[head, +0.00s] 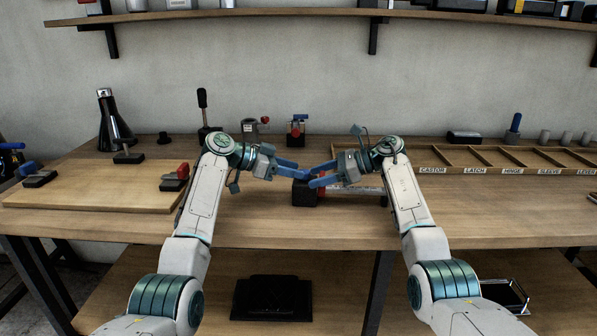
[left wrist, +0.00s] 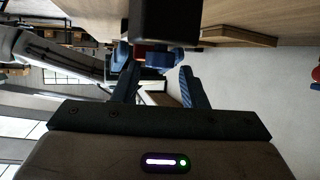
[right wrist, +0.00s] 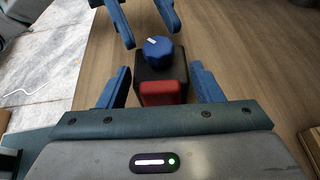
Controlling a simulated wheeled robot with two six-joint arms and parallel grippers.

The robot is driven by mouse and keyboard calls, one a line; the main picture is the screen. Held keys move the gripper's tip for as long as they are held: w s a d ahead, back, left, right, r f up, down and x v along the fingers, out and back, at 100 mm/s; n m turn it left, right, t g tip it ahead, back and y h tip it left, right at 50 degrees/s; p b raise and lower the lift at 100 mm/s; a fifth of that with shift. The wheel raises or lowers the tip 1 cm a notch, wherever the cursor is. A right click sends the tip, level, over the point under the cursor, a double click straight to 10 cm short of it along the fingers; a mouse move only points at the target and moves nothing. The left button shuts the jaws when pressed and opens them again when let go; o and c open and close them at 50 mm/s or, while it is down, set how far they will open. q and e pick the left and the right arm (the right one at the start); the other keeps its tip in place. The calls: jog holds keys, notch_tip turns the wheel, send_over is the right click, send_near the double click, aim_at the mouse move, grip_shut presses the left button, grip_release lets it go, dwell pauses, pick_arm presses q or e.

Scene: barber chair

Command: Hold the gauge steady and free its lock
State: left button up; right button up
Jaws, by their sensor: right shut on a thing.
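The gauge appears to be a black block (head: 305,194) on the bench, with a red part (right wrist: 164,93) and a round blue knob (right wrist: 158,52) bearing a white mark, likely its lock. My right gripper (head: 314,180) is shut on the gauge, its fingers at either side of the red part in the right wrist view (right wrist: 162,82). My left gripper (head: 302,168) is open by the knob. Its fingers are apart in the left wrist view (left wrist: 158,76), where the black block (left wrist: 165,22) and blue knob show upside down. I cannot tell whether the left fingers touch the knob.
A wooden board (head: 95,188) with small clamps lies at left. A dark bottle (head: 112,122) stands behind it. A labelled sorting tray (head: 480,168) lies at right. Small fixtures, one with a blue lever (head: 297,129), stand behind the grippers. The front bench strip is clear.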

pick_arm(q)
jog(key=shift+x, duration=1.2)
jog(key=c, duration=0.7)
jog(key=shift+n+t, duration=0.4)
jog(key=shift+t, duration=0.1)
jog(key=n+t+y, duration=0.1)
jog(key=t, duration=0.1)
jog(key=n+t+y, duration=0.1)
jog(key=n, duration=0.1)
jog(key=shift+s+d+n+t, duration=0.15)
jog(key=shift+s+n+t, duration=0.15)
jog(key=shift+t, duration=0.1)
jog(key=shift+s+d+n+t+y, duration=0.1)
jog(key=shift+d+n+t+y, duration=0.05)
jog(key=shift+n+t+y, duration=1.8)
jog(key=shift+n, duration=0.45)
